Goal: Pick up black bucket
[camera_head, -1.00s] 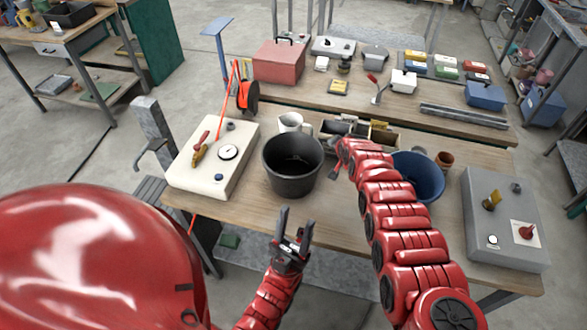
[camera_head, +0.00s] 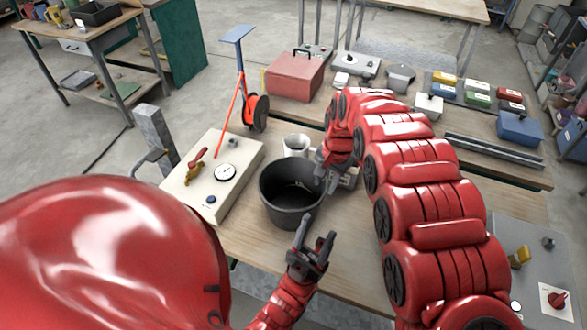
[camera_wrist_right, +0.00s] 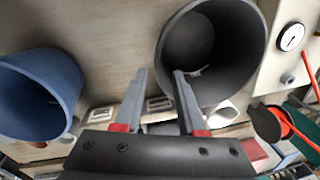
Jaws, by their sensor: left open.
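The black bucket (camera_head: 284,217) stands upright on the wooden table in the middle of the head view. Its mouth and inner wall show in the right wrist view (camera_wrist_right: 215,60). My right gripper (camera_head: 327,174) is at the bucket's right rim. In the right wrist view my right gripper (camera_wrist_right: 157,72) has its fingers apart, one overlapping the bucket's rim; I cannot tell whether it touches. My left gripper (camera_head: 317,230) is open and empty, just in front and to the right of the bucket.
A white panel with a gauge (camera_head: 212,178) lies left of the bucket, and a white pitcher (camera_head: 296,145) stands right behind it. A blue bucket (camera_wrist_right: 40,92) shows in the right wrist view. A red box (camera_head: 293,76) stands farther back. Bare tabletop lies in front.

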